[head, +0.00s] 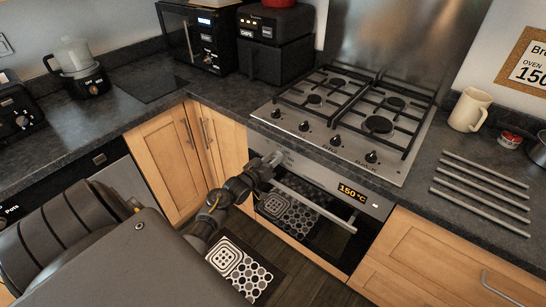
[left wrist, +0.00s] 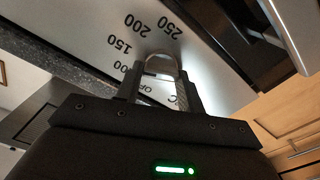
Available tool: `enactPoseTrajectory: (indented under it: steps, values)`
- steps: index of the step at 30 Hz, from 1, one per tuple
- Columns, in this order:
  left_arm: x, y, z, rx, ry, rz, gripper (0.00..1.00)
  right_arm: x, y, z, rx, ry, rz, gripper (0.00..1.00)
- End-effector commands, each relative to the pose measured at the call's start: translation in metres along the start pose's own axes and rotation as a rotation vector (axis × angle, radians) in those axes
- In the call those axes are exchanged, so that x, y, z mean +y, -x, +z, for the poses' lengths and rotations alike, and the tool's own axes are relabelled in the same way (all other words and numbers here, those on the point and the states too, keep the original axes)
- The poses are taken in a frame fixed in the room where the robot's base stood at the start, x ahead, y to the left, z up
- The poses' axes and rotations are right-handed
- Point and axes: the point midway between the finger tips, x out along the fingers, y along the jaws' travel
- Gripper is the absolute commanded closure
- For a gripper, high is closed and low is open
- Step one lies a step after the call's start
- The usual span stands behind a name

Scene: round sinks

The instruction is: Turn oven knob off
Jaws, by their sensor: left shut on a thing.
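The oven (head: 325,220) is built in below the hob, with a lit display (head: 353,192) reading 150 °C. My left gripper (head: 270,162) is at the left end of its control panel. In the left wrist view my left gripper (left wrist: 161,84) is shut with its two fingers on either side of the silver oven knob (left wrist: 160,63). Numbers from 100 to 250 and part of the word OFF are printed around the knob. The fingers hide part of the knob, and I cannot tell its exact setting. My right gripper is not in view.
The oven door handle (head: 316,204) runs just below the panel. The gas hob (head: 345,118) with its own black knobs is above. A patterned mat (head: 240,270) lies on the floor. A cream jug (head: 469,110) and metal bars (head: 480,190) are on the right counter.

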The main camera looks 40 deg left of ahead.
Motion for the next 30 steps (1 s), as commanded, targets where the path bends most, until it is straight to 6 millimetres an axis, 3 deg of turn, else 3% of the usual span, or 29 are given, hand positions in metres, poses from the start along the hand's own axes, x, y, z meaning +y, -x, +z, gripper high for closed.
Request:
enactPoseTrajectory:
  steps: [9, 30]
  values:
    - [0.000, 0.000, -0.003, 0.000, 0.301, -0.002, 0.85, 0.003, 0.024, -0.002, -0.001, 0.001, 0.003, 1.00]
    - [-0.004, 0.000, 0.000, 0.002, 0.935, -0.001, 0.85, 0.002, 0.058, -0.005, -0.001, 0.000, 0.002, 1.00]
